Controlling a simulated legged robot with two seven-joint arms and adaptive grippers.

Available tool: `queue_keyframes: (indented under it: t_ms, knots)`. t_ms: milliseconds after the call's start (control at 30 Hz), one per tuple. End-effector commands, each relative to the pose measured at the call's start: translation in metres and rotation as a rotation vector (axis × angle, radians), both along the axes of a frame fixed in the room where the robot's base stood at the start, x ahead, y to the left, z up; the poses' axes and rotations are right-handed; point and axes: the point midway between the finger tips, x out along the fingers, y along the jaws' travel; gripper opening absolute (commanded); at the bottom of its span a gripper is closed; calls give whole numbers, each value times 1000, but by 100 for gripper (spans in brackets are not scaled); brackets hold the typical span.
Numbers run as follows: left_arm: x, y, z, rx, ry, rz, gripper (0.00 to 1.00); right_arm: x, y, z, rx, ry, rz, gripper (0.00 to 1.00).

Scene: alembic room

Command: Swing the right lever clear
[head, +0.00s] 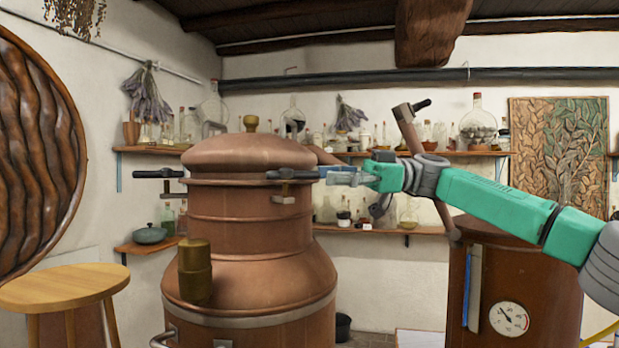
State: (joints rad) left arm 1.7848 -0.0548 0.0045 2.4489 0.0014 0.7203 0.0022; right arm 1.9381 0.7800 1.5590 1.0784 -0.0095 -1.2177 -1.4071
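A copper still (250,225) with a domed lid (245,152) stands left of centre. The right lever (290,174), with a dark handle, sits at the right side of the lid's rim, above a small brass bracket. My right gripper (326,173), on a green arm from the right, has its fingertips at the handle's right end. They overlap the handle in the picture; I cannot tell whether they close on it. The left lever (158,174) sticks out to the left of the rim. My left gripper is not in view.
A slanted copper pipe (408,128) comes down behind my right arm to a brown copper vessel (515,285) with a dial (509,319). A round wooden stool (65,287) stands at the lower left. Shelves (160,149) with bottles line the back wall.

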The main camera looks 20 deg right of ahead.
Motion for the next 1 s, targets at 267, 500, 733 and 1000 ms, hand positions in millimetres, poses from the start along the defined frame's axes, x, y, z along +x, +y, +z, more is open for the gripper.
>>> queue_keyframes:
  t_ms: [267, 500, 733, 1000]
  knots:
    - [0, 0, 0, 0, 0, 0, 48, -1, -54, 0, 2, -1, -5, 34]
    - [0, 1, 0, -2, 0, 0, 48, -2, -68, 0, 0, 0, -1, 34]
    - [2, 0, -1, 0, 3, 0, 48, -2, -68, 0, 0, 0, -1, 34]
    - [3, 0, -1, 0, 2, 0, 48, -2, -70, -1, 1, 0, -1, 34]
